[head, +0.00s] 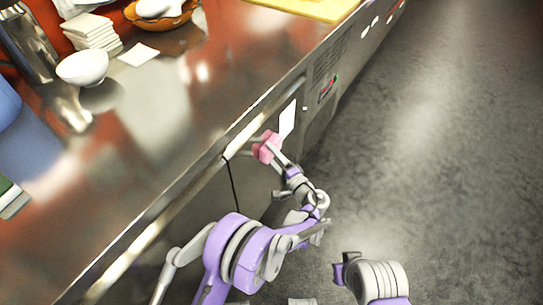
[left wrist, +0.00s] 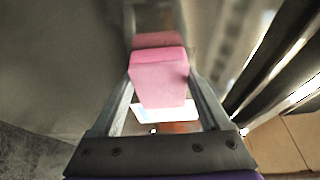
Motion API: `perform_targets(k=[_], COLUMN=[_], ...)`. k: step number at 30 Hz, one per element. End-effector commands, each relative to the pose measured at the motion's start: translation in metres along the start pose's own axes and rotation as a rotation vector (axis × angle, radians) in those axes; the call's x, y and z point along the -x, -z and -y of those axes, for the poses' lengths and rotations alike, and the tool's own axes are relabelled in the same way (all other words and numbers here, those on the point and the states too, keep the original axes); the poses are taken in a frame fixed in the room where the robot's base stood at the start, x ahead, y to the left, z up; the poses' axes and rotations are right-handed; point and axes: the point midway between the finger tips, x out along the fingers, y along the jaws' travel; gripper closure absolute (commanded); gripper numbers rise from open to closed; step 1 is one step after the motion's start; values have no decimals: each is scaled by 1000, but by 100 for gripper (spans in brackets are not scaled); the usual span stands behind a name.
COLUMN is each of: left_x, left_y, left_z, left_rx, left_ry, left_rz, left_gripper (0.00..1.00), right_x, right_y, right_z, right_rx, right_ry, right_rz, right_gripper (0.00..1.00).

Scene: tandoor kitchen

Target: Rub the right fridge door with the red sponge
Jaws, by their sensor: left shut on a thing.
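My left gripper (head: 272,153) is shut on the sponge (head: 267,147), which looks pink-red. In the left wrist view the sponge (left wrist: 158,80) sits between the two fingers of the gripper (left wrist: 160,70). The right fridge door (head: 252,185) is the metal front below the counter, to the right of a dark vertical seam. The sponge is at the upper part of this door. A pink reflection meets the sponge's far end in the left wrist view, so it is touching the door or very close to it. My right gripper is not visible.
The steel counter (head: 140,120) above holds a white bowl (head: 83,67), stacked white napkins (head: 92,33) and an orange dish (head: 162,12). A white label (head: 288,118) and a control panel (head: 327,88) lie right of the sponge. The grey floor (head: 440,130) is clear.

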Motion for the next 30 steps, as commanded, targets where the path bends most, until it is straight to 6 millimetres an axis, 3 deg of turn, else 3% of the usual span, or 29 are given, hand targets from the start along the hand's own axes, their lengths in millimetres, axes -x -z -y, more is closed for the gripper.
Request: perform_targets(k=[30], left_x=[23], left_y=[-66], left_z=[0], left_rx=[0], left_ry=[0], left_rz=[2], left_gripper=[65], right_x=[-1], right_y=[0], right_z=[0], right_rx=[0], right_ry=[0], right_rz=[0], right_gripper=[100])
